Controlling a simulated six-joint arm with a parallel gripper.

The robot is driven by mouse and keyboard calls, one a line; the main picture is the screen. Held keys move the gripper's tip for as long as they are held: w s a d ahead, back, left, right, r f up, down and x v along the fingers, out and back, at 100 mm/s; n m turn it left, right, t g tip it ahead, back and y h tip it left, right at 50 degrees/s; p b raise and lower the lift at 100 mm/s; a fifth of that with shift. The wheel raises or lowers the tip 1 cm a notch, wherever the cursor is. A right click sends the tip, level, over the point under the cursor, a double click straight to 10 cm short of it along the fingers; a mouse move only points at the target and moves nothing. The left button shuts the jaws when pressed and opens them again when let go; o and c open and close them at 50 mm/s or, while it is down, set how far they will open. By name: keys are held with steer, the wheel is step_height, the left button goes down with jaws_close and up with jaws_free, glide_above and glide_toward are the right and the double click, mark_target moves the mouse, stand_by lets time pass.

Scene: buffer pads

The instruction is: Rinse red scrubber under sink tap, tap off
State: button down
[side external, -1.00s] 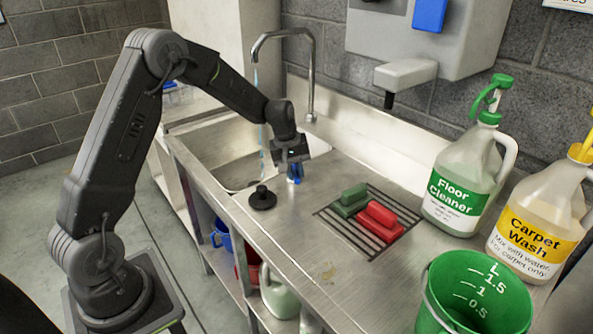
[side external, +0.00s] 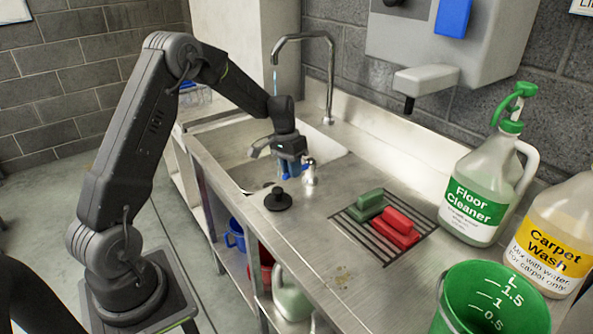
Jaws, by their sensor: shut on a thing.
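The red scrubber (side external: 398,222) lies on the slatted drain area (side external: 375,254) to the right of the sink, beside a green scrubber (side external: 364,206). My gripper (side external: 291,171) is low at the sink's near right edge, shut on a small blue tap handle (side external: 290,174); the fingers partly hide it. A chrome valve body (side external: 310,173) stands just right of the fingers. The chrome tap spout (side external: 328,70) arches over the sink basin (side external: 232,146). A thin bluish stream shows below the spout; its lower part is hidden behind my arm. My gripper is apart from both scrubbers.
A black plug (side external: 278,200) sits on the counter in front of my gripper. A floor cleaner jug (side external: 475,200), a carpet wash jug (side external: 548,240) and a green bucket (side external: 490,300) stand to the right. A soap dispenser (side external: 430,78) hangs above. The front counter is clear.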

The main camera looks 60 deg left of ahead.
steer(key=shift+a+m, duration=0.65)
steer(key=shift+m, duration=0.35)
steer(key=c, duration=1.1)
jaws_free()
steer(key=a+r, duration=0.1)
steer(key=r, duration=0.3)
steer(key=a+r, duration=0.1)
steer(key=r, duration=0.8)
steer(key=shift+a+r, duration=0.3)
steer(key=shift+a, duration=0.1)
